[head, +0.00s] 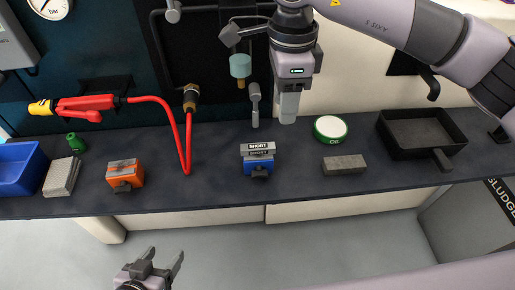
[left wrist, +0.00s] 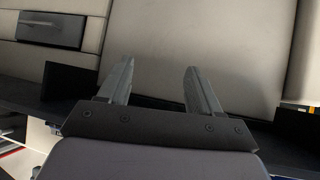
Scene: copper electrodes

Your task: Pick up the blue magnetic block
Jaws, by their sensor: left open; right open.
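The blue magnetic block (head: 258,169) sits on the dark bench near its front edge. Grey plates marked SHORT lie along its top, and a dark knob shows on its front. My right gripper (head: 289,108) hangs over the back of the bench, behind and right of the block and apart from it. Its fingers overlap in this view; it is open with nothing seen in it. My left gripper (head: 166,262) is open and empty in front of the bench, low and left of the block. Its spread fingers also show in the left wrist view (left wrist: 160,88), without the block.
An orange block (head: 125,178) stands left on the bench, near a blue bin (head: 18,170) and red cable (head: 172,112). Right are a grey bar (head: 344,164), green-and-white round item (head: 330,129) and black tray (head: 452,133). Bench surface beside the blue block is clear.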

